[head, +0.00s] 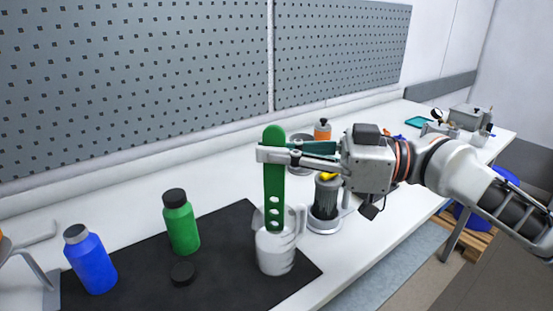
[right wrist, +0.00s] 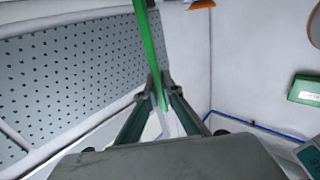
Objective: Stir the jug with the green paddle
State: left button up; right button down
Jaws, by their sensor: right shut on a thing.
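The green paddle (head: 274,170) is a flat strip with several holes near its lower end and stands about upright. My right gripper (head: 268,158) is shut on its upper part. In the right wrist view, the paddle (right wrist: 150,50) runs up between the two fingertips (right wrist: 160,92). The jug (head: 276,255) is pale, with a handle, and stands on the black mat. The paddle's lower end overlaps the jug's upper part, and I cannot tell how deep it reaches. My left gripper (head: 42,255) shows at the left edge, with its fingers spread and empty.
A green bottle (head: 181,225), a blue bottle (head: 92,262) and a dark round cap (head: 182,273) are on the black mat (head: 225,285) left of the jug. An orange-topped bottle (head: 322,130) is farther back.

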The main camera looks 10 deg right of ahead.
notch_tip(320, 180, up, 4)
jog(key=shift+r+p, duration=0.2)
jog(key=shift+p, duration=1.05)
notch_tip(320, 180, up, 2)
jog(key=shift+r+p, duration=0.15)
jog(key=shift+p, duration=0.7)
notch_tip(320, 180, up, 2)
jog(key=shift+r+p, duration=0.1)
jog(key=shift+p, duration=0.75)
jog(key=shift+r+p, duration=0.3)
pick_arm(q)
jog(key=r, duration=0.5)
jog(key=shift+s+d+r, duration=0.1)
jog(key=shift+d+r, duration=0.15)
jog(key=shift+d, duration=0.15)
